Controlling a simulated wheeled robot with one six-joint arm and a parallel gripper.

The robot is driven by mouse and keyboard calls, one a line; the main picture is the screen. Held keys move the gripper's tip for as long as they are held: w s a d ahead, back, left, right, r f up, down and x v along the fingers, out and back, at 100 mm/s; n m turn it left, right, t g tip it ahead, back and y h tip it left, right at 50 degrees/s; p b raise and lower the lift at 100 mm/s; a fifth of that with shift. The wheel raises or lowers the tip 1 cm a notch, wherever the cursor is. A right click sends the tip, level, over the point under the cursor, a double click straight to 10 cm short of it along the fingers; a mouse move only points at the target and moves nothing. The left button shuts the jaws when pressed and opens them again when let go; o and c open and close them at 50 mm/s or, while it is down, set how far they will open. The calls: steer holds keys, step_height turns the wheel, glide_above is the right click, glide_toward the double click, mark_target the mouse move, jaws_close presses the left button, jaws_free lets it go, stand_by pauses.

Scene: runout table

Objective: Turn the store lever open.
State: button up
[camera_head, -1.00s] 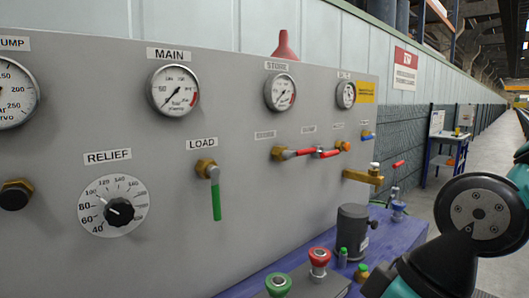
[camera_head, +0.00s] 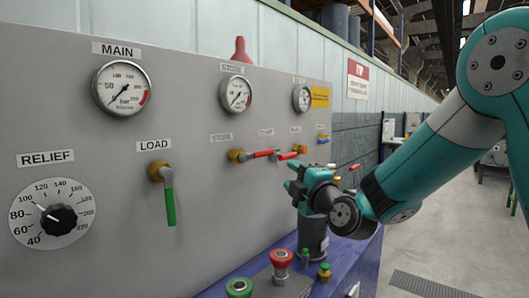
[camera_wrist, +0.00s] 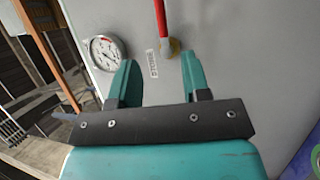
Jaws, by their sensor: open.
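The store lever (camera_head: 262,154) is a red handle on a brass valve, below the middle gauge on the grey panel. It lies about level and points right. My gripper (camera_head: 290,180) is in front of the panel, lower and to the right of this lever, apart from it. In the wrist view my open jaws (camera_wrist: 157,68) are empty. Beyond and between them a red lever (camera_wrist: 160,18) on a brass hub shows, with a small label; I cannot read the label clearly.
Another red lever (camera_head: 289,155) sits close to the right of the store lever. The green load lever (camera_head: 169,200) hangs down at left. Below, the blue bench (camera_head: 345,262) carries a dark cylinder (camera_head: 313,236) and red and green knobs (camera_head: 281,258).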

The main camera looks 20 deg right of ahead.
mark_target(266, 154)
steer(key=p+x, duration=0.8)
steer(key=x, duration=0.7)
steer(key=shift+r, duration=0.1)
steer(key=shift+w, duration=0.25)
steer(key=shift+c, duration=0.3)
jaws_close()
